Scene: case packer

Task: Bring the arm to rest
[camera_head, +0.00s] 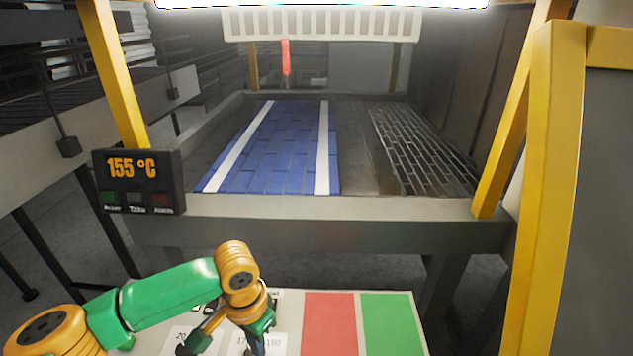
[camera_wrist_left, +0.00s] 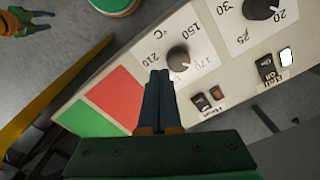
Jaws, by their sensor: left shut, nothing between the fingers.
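My left arm reaches in from the left in the head view, with its gripper (camera_head: 258,347) low over the control panel (camera_head: 285,335). In the left wrist view the gripper's fingers (camera_wrist_left: 158,76) are together and empty. Their tips appear close beside the black temperature knob (camera_wrist_left: 178,58); I cannot tell whether they touch it.
The panel also bears a second knob (camera_wrist_left: 260,8), rocker switches (camera_wrist_left: 202,102), a red square (camera_head: 330,322) and a green square (camera_head: 392,322). Behind it stands a yellow-posted machine with a blue belt (camera_head: 275,150). A display (camera_head: 138,180) reads 155 °C.

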